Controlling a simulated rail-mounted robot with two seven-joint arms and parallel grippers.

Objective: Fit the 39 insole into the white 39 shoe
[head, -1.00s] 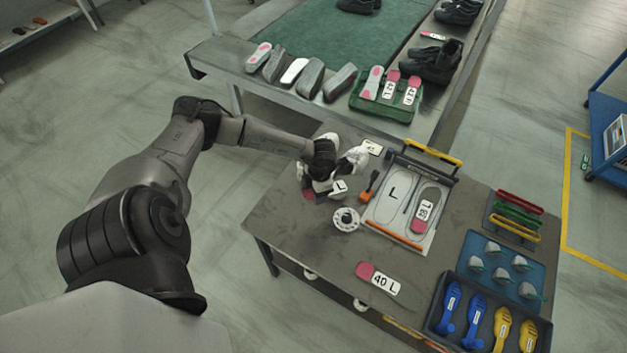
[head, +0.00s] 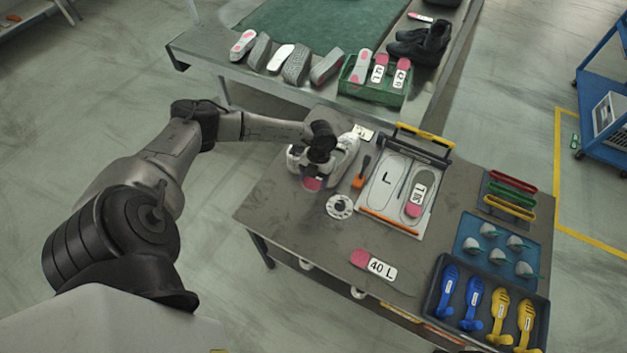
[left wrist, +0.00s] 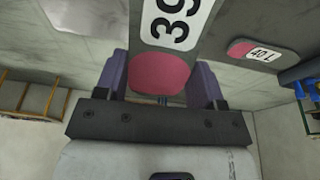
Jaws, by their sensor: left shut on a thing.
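My left gripper (head: 313,177) is over the back left of the work table. In the left wrist view its two purple fingers (left wrist: 162,85) are shut on the sides of the 39 insole (left wrist: 162,72), at its pink end. The insole is grey with a white label reading 39; its far end is out of that view. In the head view only the pink end of the insole (head: 312,185) shows clearly below the gripper. White shoes (head: 347,148) stand right behind and beside the gripper, partly hidden by my arm. I cannot tell whether the insole touches a shoe.
A 40 L insole (head: 374,264) lies at the table front. A board with an L outline (head: 383,180) holds another insole (head: 419,193). An orange-handled tool (head: 359,180) and a white disc (head: 340,206) lie near the gripper. Trays (head: 440,318) fill the right side.

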